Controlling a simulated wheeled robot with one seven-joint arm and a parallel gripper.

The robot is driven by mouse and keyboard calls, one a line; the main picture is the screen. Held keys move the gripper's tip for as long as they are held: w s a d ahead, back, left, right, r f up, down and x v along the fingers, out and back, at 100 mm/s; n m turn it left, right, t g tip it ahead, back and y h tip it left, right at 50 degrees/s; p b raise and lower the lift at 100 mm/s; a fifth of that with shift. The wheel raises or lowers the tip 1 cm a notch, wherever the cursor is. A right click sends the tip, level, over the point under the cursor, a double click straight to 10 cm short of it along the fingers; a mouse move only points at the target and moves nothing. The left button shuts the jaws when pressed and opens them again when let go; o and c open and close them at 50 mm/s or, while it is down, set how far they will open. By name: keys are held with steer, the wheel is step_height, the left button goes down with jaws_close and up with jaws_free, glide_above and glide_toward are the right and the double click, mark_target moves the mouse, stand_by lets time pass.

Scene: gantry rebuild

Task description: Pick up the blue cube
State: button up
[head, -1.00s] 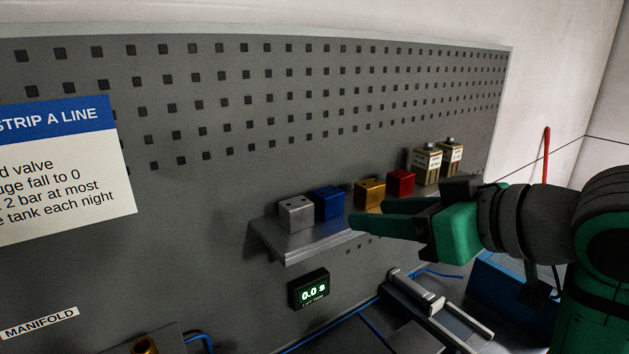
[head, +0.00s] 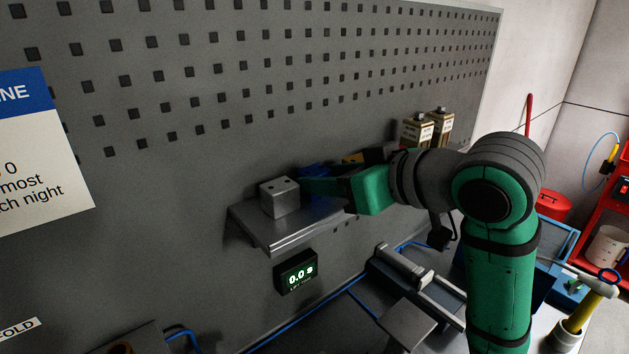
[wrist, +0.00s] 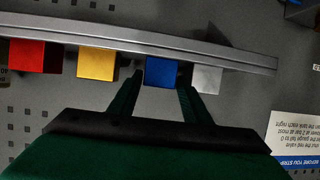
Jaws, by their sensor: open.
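The blue cube (wrist: 162,72) sits on a grey wall shelf (head: 282,232), between a silver cube (head: 280,198) and a yellow cube (wrist: 97,64). In the head view the blue cube (head: 314,171) is mostly hidden behind my gripper (head: 318,184). In the wrist view my gripper (wrist: 161,84) is open, with one green finger at each side of the blue cube's near end. Whether the fingers touch it cannot be told.
A red cube (wrist: 27,56) stands beyond the yellow one. Two labelled boxes (head: 428,127) are at the shelf's far end. A display (head: 296,278) reading 0.0 s hangs below the shelf. A pegboard wall (head: 200,210) is behind it.

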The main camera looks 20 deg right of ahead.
steer(key=shift+x, duration=1.75)
steer(key=shift+d+f, duration=0.1)
steer(key=shift+f, duration=0.1)
steer(key=shift+s, duration=0.1)
steer(key=c, duration=0.9)
steer(key=shift+o, duration=0.2)
steer(key=shift+r, duration=0.15)
